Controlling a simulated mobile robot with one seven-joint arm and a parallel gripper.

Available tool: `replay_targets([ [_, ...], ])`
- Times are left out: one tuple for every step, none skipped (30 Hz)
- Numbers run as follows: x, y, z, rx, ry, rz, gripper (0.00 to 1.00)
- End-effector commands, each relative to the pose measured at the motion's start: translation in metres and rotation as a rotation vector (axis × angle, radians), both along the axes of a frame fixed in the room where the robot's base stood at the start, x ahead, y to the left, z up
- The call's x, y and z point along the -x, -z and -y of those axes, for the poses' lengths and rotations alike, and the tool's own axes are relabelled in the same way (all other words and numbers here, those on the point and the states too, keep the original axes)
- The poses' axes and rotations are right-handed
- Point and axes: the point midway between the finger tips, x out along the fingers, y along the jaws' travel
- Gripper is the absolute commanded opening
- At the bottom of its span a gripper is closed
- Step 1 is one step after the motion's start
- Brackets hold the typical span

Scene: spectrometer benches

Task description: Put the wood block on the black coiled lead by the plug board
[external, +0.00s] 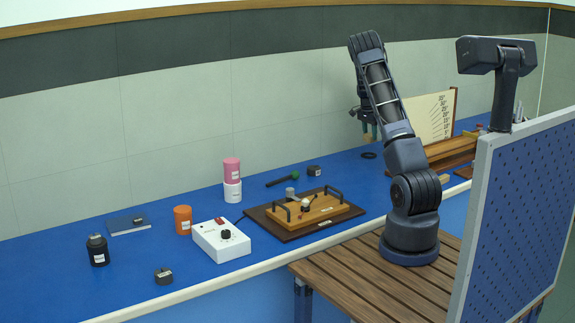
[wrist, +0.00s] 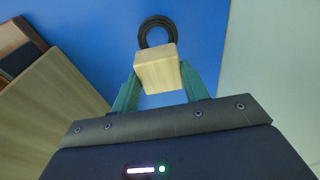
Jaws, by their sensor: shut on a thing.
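The wood block (wrist: 157,70) is a pale cube held between the two green fingers of my gripper (wrist: 158,84) in the wrist view. The black coiled lead (wrist: 143,32) is a dark ring on the blue bench; the block covers its near edge in that view. In the external view, my gripper (external: 370,133) points down above the bench, and the coiled lead (external: 369,155) lies below it, apart from it. The block is hard to make out there. A wooden unit with an upright cream panel (external: 428,116) stands right of the lead; I cannot tell whether it is the plug board.
The wall runs close behind. Blue bench around the lead is clear. The wooden unit's side (wrist: 50,110) is near in the wrist view.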

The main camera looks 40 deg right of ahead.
Motion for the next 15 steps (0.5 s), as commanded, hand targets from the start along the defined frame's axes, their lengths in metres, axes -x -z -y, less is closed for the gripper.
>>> replay_targets([
  [0.000, 0.007, 0.000, 0.000, 0.000, 0.000, 0.22],
  [0.000, 0.010, 0.000, 0.001, 0.000, 0.000, 0.22],
  [0.000, 0.013, 0.000, 0.001, -0.001, 0.000, 0.22],
  [0.000, 0.015, 0.000, 0.001, -0.001, 0.000, 0.22],
  [0.000, 0.016, 0.000, 0.001, -0.001, 0.000, 0.22],
  [0.000, 0.017, 0.000, 0.001, -0.001, 0.000, 0.22],
  [0.000, 0.018, 0.000, 0.000, -0.001, 0.000, 0.22],
  [0.000, 0.020, 0.000, 0.000, -0.001, 0.000, 0.22],
  [0.000, 0.023, 0.000, 0.000, -0.001, 0.000, 0.22],
  [0.000, 0.026, 0.000, 0.000, -0.001, 0.000, 0.22],
  [0.000, 0.029, 0.000, 0.000, -0.001, 0.000, 0.22],
  [0.000, 0.034, 0.000, 0.000, -0.001, 0.000, 0.22],
  [0.000, 0.039, 0.000, 0.000, -0.001, 0.000, 0.22],
  [0.000, 0.044, -0.001, -0.001, -0.001, -0.001, 0.22],
  [0.000, 0.049, -0.001, -0.001, -0.001, -0.001, 0.22],
])
